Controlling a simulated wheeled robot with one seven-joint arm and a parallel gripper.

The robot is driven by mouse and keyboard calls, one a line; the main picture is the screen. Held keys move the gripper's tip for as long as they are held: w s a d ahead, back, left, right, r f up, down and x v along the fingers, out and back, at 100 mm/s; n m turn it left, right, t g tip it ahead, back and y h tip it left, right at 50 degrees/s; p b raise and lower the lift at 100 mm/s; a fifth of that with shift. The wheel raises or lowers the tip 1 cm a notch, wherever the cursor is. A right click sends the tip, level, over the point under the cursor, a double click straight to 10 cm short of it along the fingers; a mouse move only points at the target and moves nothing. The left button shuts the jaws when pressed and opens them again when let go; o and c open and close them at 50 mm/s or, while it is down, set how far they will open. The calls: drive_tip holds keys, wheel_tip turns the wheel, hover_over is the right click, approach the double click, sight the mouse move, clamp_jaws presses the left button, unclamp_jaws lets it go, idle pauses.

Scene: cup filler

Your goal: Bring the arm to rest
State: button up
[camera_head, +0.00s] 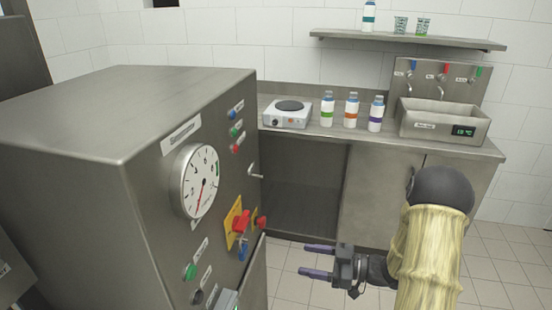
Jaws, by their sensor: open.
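My gripper (318,261) is at the lower middle of the view, in front of the counter's open cabinet bay. Its two dark fingers point left and stand apart, with nothing between them. My arm, in a pale yellow sleeve, comes up from the lower right edge. The gripper is to the right of the steel machine (90,115), and I see a gap between them.
The steel machine fills the left side, with a gauge (200,181) and coloured knobs. A counter (395,140) at the back holds a hotplate (288,112), three bottles (351,110) and a sink (443,122). A shelf (405,39) is above. Tiled floor lies clear at right.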

drive_tip(key=w+d+r+m+t+h, duration=0.3)
drive_tip(key=m+h, duration=0.5)
drive_tip(key=h, duration=0.6)
drive_tip(key=s+a+m+g+h, duration=0.2)
drive_tip(key=s+m+g, duration=0.4)
drive_tip(key=s, duration=1)
wheel_tip(320, 180, up, 12)
drive_tip(key=p, duration=1.2)
drive_tip(key=shift+s+r, duration=0.15)
drive_tip(key=shift+s, duration=0.15)
idle(0.3)
